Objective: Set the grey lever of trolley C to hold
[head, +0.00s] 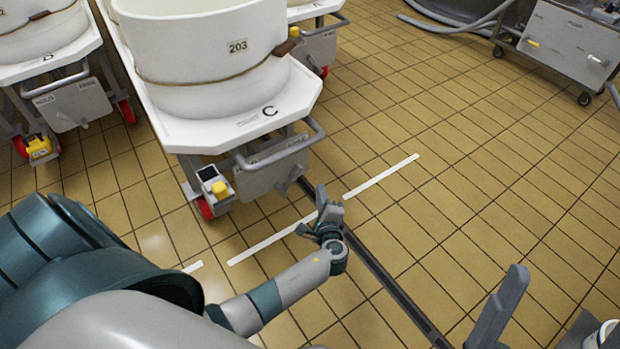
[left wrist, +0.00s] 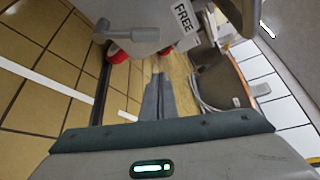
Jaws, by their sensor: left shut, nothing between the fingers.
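Trolley C (head: 262,125) has a white deck marked C and carries a white tub (head: 205,60) labelled 203. A grey panel (head: 272,172) hangs under its front edge beside a tubular handle (head: 290,150). My left gripper (head: 323,200) is shut and empty, just right of and in front of this panel. In the left wrist view its fingers (left wrist: 158,98) are together, apart from a grey bar with a knobbed end (left wrist: 130,34), which looks like the grey lever. A FREE label (left wrist: 183,17) is near it. A grey paddle-shaped finger, apparently my right gripper (head: 500,308), shows at lower right.
Another trolley (head: 62,65) with a white tub stands close on the left. A metal cart (head: 568,45) with hoses is at the far right. A dark floor channel (head: 390,285) and white floor lines (head: 380,176) cross the tiles. The floor right of trolley C is mostly clear.

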